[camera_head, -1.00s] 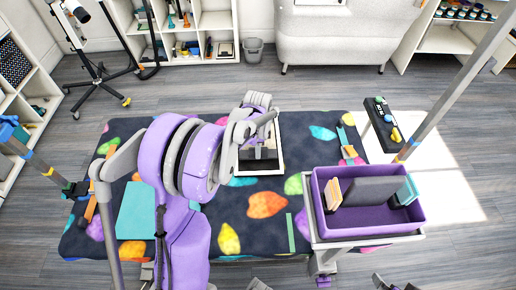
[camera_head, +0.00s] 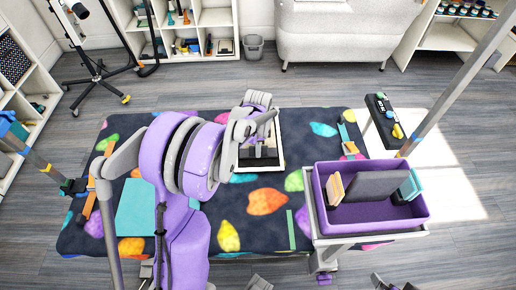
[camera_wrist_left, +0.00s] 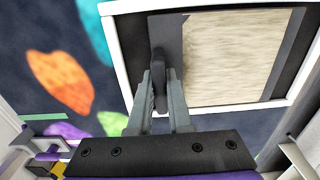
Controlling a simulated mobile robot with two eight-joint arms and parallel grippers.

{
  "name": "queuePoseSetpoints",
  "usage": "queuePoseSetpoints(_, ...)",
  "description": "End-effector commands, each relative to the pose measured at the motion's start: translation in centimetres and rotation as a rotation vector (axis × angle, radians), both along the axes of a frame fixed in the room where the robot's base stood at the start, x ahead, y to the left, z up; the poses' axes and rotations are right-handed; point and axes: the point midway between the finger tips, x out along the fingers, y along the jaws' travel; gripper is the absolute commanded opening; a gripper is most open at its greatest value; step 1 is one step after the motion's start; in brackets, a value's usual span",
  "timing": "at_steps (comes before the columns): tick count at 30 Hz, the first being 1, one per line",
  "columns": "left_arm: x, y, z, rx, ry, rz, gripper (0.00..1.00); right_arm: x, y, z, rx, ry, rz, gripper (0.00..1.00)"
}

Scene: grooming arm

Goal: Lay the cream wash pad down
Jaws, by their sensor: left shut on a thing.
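The cream wash pad (camera_wrist_left: 228,58) is a pale, textured rectangle with dark grey end bands in the left wrist view. It appears flat over the dark inside of a white-rimmed tray (camera_wrist_left: 122,55), which also shows in the head view (camera_head: 281,147). Whether the pad touches the tray floor I cannot tell. My left gripper (camera_wrist_left: 160,85) is shut on a dark upright tab at the pad's left end. In the head view my left gripper (camera_head: 258,143) is over the tray, and my arm hides part of it. My right gripper is not in view.
The tray is on a dark mat with colourful spots (camera_head: 265,201). A purple bin (camera_head: 375,222) with peach and teal pieces around a grey divider stands at the right. A teal sheet (camera_head: 135,210) lies at the left. A grey pole (camera_head: 440,107) rises at the right.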

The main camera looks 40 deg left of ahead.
Motion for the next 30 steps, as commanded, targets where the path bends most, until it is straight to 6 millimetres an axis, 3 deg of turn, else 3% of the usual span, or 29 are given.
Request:
queuePoseSetpoints(5, 0.0, 0.0, -0.2, 0.0, 0.0, 0.0, 0.0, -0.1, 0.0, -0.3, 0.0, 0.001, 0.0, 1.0)
queuePoseSetpoints(6, 0.0, 0.0, -0.2, 0.0, 0.0, 0.0, 0.19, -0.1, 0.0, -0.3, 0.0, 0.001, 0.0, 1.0)
queuePoseSetpoints(12, 0.0, 0.0, -0.2, 0.0, 0.0, 0.0, 0.52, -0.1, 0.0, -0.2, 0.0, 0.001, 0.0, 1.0)
queuePoseSetpoints(22, 0.0, 0.0, 0.7, 0.0, 0.0, 0.0, 0.52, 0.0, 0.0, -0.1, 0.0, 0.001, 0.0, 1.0)
queuePoseSetpoints(30, 0.0, 0.0, 5.8, 0.0, 0.0, 0.001, 0.52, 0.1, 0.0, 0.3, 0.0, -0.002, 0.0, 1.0)
